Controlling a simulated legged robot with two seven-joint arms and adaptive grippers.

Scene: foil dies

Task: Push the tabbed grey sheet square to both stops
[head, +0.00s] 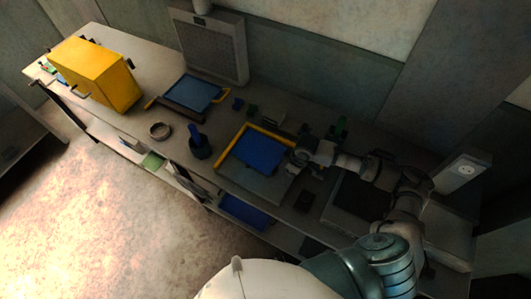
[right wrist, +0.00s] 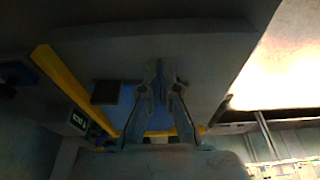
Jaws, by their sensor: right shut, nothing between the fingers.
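A yellow L-shaped pair of stops (head: 229,147) edges a grey board (head: 262,184) on the bench. A blue panel (head: 258,154) lies inside the corner of the stops. In the right wrist view, the yellow stops (right wrist: 72,88) border the blue area (right wrist: 129,93), which carries a dark square (right wrist: 105,92). I cannot clearly make out the tabbed grey sheet against the grey board. My right gripper (head: 299,157) is shut and empty, at the right side of the blue panel. Its fingers (right wrist: 163,78) show over the board in the wrist view; contact cannot be told. My left gripper is out of view.
A blue tray (head: 194,93) with a yellow handle, a dark cup with a blue item (head: 199,147) and a ring (head: 160,131) stand to the left. A yellow box (head: 95,72) is further left. Small dark and green parts (head: 338,130) lie behind my right gripper.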

